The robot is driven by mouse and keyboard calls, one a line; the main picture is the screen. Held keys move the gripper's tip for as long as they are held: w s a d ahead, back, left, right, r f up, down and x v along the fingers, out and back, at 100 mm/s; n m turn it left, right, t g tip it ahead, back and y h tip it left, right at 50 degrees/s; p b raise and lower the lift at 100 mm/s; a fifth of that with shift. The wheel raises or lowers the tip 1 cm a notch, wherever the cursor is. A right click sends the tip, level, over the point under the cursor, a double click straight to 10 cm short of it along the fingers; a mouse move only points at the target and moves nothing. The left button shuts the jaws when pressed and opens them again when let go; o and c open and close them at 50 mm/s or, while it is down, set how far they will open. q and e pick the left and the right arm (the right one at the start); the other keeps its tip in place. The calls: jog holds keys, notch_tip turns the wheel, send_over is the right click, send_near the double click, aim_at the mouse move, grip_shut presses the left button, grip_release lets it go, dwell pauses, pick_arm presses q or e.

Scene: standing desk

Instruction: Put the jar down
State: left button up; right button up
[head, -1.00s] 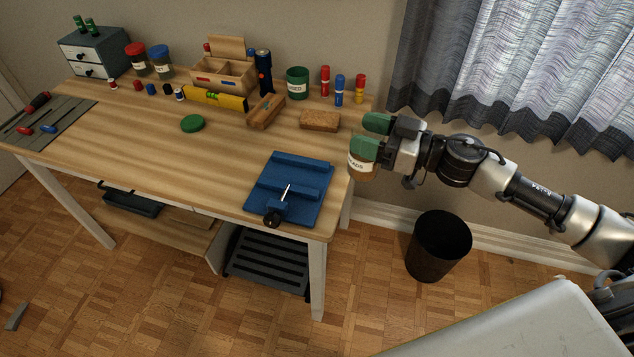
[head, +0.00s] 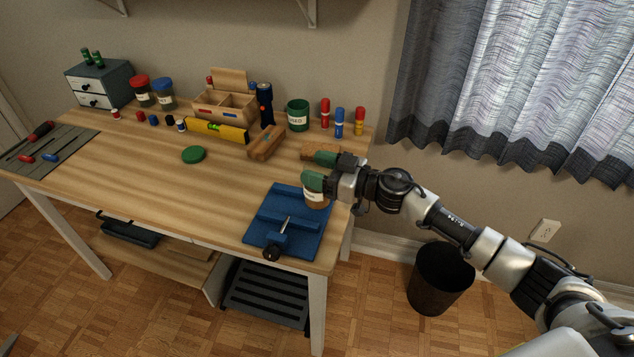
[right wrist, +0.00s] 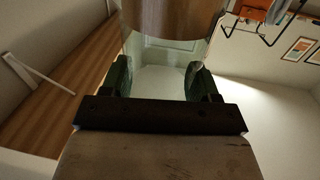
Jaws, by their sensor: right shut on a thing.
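The jar (head: 316,198) is a small clear one with brownish contents and a pale label. My right gripper (head: 318,171) is shut on it, its green-padded fingers at the jar's upper part. In the head view the jar appears over the right edge of the blue vise plate (head: 277,220); whether it touches anything below is hard to tell. In the right wrist view the jar (right wrist: 168,20) shows between the two fingers (right wrist: 158,80). A green lid (head: 193,155) lies apart on the desk. My left gripper is out of view.
The wooden desk (head: 130,165) has clear room in the middle and front left. A cork block (head: 318,152), wooden block (head: 267,143), yellow level (head: 216,130), green tin (head: 297,115) and two lidded jars (head: 163,94) stand toward the back. A black bin (head: 440,277) is on the floor.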

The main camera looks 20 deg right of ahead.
jog(key=shift+w+a+f, duration=0.1)
jog(key=shift+w+f, duration=0.05)
jog(key=shift+f, duration=0.05)
notch_tip(320, 180, down, 3)
jog(key=shift+f, duration=0.15)
jog(key=shift+f, duration=0.25)
jog(key=o, duration=1.4)
jog(key=shift+f+b, duration=0.1)
jog(key=shift+b, duration=0.55)
jog(key=v, duration=1.1)
jog(key=shift+w+r, duration=0.1)
jog(key=shift+r, duration=0.3)
